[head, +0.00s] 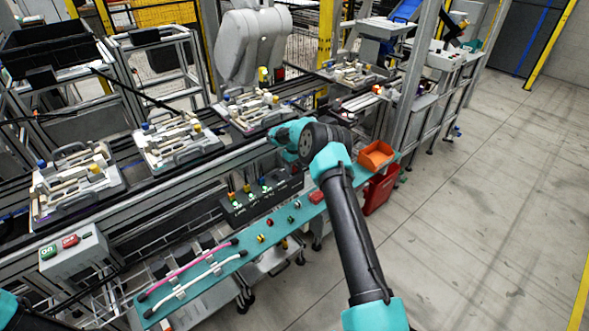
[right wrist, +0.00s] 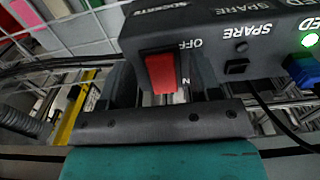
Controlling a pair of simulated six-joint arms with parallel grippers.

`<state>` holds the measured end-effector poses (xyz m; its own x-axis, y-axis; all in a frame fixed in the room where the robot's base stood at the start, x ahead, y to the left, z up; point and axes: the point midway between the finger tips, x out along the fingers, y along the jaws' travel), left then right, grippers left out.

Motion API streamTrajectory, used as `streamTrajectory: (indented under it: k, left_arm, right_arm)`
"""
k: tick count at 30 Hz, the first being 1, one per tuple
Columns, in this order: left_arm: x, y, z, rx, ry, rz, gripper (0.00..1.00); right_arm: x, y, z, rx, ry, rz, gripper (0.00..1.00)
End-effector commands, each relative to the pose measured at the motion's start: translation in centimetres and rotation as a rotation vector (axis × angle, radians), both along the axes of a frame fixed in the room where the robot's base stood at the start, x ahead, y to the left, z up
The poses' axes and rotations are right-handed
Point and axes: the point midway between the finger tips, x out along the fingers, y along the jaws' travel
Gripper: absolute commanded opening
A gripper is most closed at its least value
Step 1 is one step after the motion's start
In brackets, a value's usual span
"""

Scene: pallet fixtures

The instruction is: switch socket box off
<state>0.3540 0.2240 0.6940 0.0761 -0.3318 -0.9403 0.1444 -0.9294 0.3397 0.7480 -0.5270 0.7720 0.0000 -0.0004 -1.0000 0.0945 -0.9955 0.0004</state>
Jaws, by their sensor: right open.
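The black socket box (head: 258,203) stands on the near side of the conveyor, with lit green and yellow parts along its top. In the right wrist view its front (right wrist: 215,45) shows a red rocker switch (right wrist: 161,73) with upside-down OFF and ON lettering beside it. My right gripper (right wrist: 163,92) is open, with its dark fingers to the left and right of the red switch. I cannot tell whether they touch it. In the head view my right wrist hides the fingers. Only a bit of my left arm shows at the lower left corner; its gripper is out of view.
A teal shelf (head: 215,268) in front carries pink and white rods and several small buttons. An orange bin (head: 376,155) is at its right end. A grey button box (head: 75,255) stands at the left. Pallet fixtures (head: 178,143) line the conveyor behind. The floor at right is clear.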

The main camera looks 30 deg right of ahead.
Motion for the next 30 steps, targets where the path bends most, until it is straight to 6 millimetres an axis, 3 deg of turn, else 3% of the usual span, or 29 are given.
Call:
streamTrajectory:
  k: [12,27,30]
  left_arm:
    - [0.00,0.00,0.00,0.000,0.000,0.000,0.43]
    - [0.00,0.00,0.00,0.000,0.000,0.000,0.43]
    - [0.00,0.00,0.00,0.000,0.000,0.000,0.43]
  right_arm:
    - [0.00,-0.03,-0.94,0.000,-0.001,0.000,0.57]
    - [-0.01,-0.02,-0.93,0.000,-0.001,0.000,0.11]
    - [0.00,-0.02,-0.94,0.000,0.000,0.000,0.08]
